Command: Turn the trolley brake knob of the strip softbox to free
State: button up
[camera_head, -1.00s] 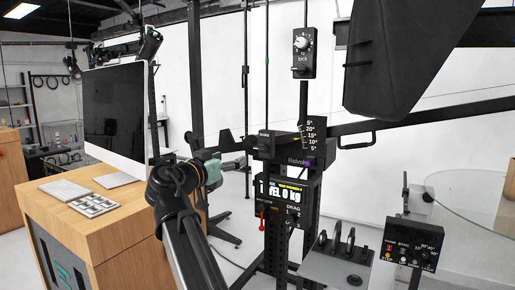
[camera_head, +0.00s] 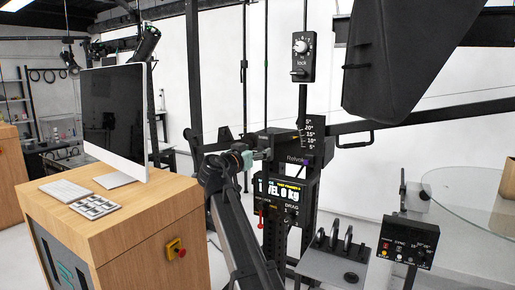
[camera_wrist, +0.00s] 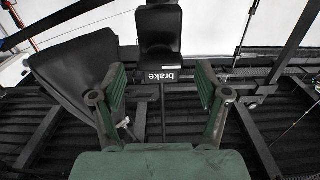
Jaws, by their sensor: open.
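In the wrist view, a black panel with the white word "brake" (camera_wrist: 160,76) lies ahead of my gripper, with a rounded black block (camera_wrist: 160,27) directly above the word. I cannot make out the knob's pointer or setting. My gripper (camera_wrist: 161,75) is open and empty, one green finger on each side of the label; contact cannot be seen. In the head view my gripper (camera_head: 252,155) is beside the dark column with the display, its tips partly lost against black parts. The softbox (camera_head: 385,60) hangs at the upper right.
A dial panel marked "lock" (camera_head: 301,55) hangs above the column. A lit display (camera_head: 285,190) and a small control box (camera_head: 407,243) are lower down. A wooden desk (camera_head: 135,235) with a monitor (camera_head: 115,120) stands left. A round glass table (camera_head: 480,205) is at right.

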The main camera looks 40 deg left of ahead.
jog(key=shift+w+a, duration=0.15)
jog(key=shift+w, duration=0.6)
jog(key=shift+c, duration=0.4)
jog(key=c, duration=1.1)
jog(key=shift+f+n+b, duration=0.1)
jog(key=shift+n+b, duration=0.2)
jog(key=shift+n, duration=0.1)
jog(key=n+b, duration=0.1)
jog(key=n, duration=0.2)
jog(key=shift+a+b, duration=0.1)
jog(key=shift+b, duration=0.3)
jog(key=n+b, duration=0.1)
jog(key=n, duration=0.3)
jog(key=shift+a, duration=0.1)
jog(key=n, duration=0.5)
jog(key=shift+s+p, duration=0.1)
jog(key=shift+p, duration=0.2)
jog(key=n+p, duration=0.1)
jog(key=n, duration=0.4)
jog(key=shift+p, duration=0.35)
jog(key=shift+f+n, duration=0.1)
jog(key=shift+n, duration=0.2)
